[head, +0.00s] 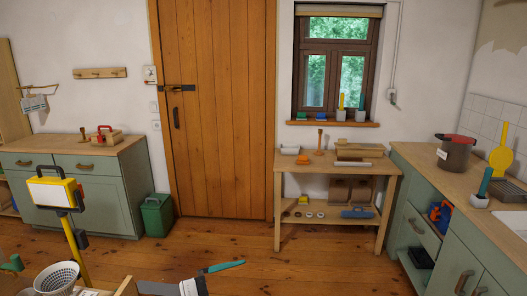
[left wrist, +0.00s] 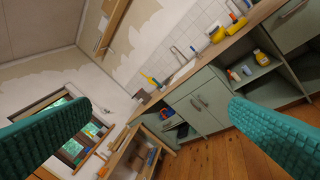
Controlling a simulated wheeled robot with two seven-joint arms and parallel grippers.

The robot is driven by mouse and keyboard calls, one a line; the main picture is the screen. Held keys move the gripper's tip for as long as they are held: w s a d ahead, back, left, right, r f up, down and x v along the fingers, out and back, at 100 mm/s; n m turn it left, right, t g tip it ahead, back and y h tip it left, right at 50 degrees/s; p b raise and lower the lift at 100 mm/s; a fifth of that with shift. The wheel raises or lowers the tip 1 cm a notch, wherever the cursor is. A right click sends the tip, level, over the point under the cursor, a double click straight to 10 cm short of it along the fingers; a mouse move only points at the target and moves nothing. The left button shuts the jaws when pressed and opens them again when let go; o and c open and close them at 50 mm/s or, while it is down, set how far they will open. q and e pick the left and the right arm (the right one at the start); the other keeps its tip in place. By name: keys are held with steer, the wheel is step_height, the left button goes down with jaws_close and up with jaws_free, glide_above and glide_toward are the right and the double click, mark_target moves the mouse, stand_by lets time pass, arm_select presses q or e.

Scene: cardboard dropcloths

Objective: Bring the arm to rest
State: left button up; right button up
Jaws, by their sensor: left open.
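My left gripper (head: 222,267) is at the bottom middle of the head view, with a teal finger stretched to the right above the wooden floor. In the left wrist view its two teal ribbed fingers (left wrist: 160,107) stand wide apart with nothing between them. The gripper is open and touches nothing that I can see. The wrist view is tilted and looks past the fingers toward the window and the green counter. My right gripper is in neither view.
A wooden workbench (head: 330,160) stands under the window. A green counter (head: 420,185) runs along the right, a green cabinet (head: 110,200) at the left. A yellow stand lamp (head: 75,240) and a white basket (head: 57,279) are at lower left. The floor (head: 215,240) ahead is clear.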

arm_select(q)
steer(key=w+a+r+n+t+y, duration=0.1)
steer(key=a+r+n+t+y, duration=0.2)
steer(key=a+n+t+y, duration=0.7)
steer(key=s+a+f+n+g+y, duration=0.1)
steer(key=s+a+f+n+y, duration=0.1)
steer(key=a+f+n+y, duration=0.25)
steer(key=s+a+f+n+y, duration=0.2)
steer(key=f+n+y, duration=0.1)
steer(key=f+n, duration=0.35)
steer(key=s+f+g, duration=0.6)
steer(key=s, duration=0.4)
steer(key=s+f+g, duration=0.6)
steer(key=s, duration=0.4)
step_height(320, 180, down, 27)
steer(key=s+g, duration=0.2)
steer(key=s, duration=0.1)
steer(key=s+a+f, duration=0.2)
steer(key=s+f, duration=1.3)
steer(key=shift+s+f+m+g+h, duration=0.35)
steer(key=shift+m+g, duration=0.05)
